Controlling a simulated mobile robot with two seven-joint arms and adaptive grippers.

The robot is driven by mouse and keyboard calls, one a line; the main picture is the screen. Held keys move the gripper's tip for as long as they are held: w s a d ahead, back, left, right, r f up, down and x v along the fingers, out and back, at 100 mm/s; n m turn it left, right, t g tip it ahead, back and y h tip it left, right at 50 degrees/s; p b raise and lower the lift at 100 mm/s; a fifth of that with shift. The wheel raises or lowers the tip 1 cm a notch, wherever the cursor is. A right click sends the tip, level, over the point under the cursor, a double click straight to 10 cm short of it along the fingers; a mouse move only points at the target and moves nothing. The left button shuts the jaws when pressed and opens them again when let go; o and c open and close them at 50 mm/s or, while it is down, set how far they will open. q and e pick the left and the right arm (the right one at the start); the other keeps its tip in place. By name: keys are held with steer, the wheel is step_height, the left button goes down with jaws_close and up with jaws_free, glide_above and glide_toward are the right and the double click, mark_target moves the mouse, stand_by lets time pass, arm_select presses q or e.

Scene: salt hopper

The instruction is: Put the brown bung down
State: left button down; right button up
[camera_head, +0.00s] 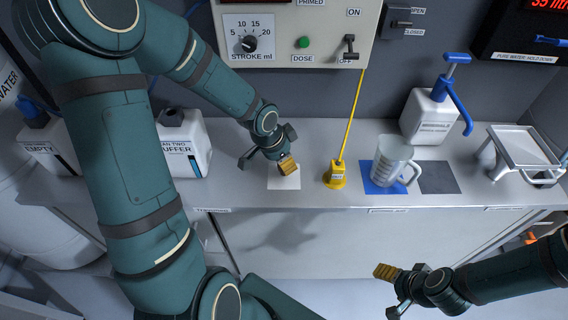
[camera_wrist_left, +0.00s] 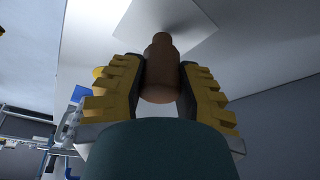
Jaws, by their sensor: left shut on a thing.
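My left gripper (camera_head: 287,164) is low over a white square (camera_head: 285,181) on the steel counter. In the left wrist view, its yellow-padded fingers (camera_wrist_left: 162,88) are shut on the brown bung (camera_wrist_left: 162,62). The bung's far end is over or on the white square (camera_wrist_left: 195,18); I cannot tell whether it touches. In the head view the bung is hidden by the gripper. My right gripper (camera_head: 388,285) is at the lower right, in front of the counter, away from the bung. Whether its fingers are apart is unclear.
A yellow fitting (camera_head: 336,175) with a yellow line stands right of the white square. A clear jug (camera_head: 392,163) stands on a blue mat (camera_head: 374,185). A dark mat (camera_head: 437,177), a white pump bottle (camera_head: 428,115) and a white rack (camera_head: 520,150) are farther right. A white container (camera_head: 183,140) stands left.

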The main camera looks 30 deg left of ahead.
arm_select(q)
steer(key=shift+w+f, duration=0.1)
steer(key=shift+f, duration=0.35)
steer(key=shift+f, duration=0.1)
steer(key=c, duration=0.7)
jaws_free()
steer(key=shift+c, duration=0.2)
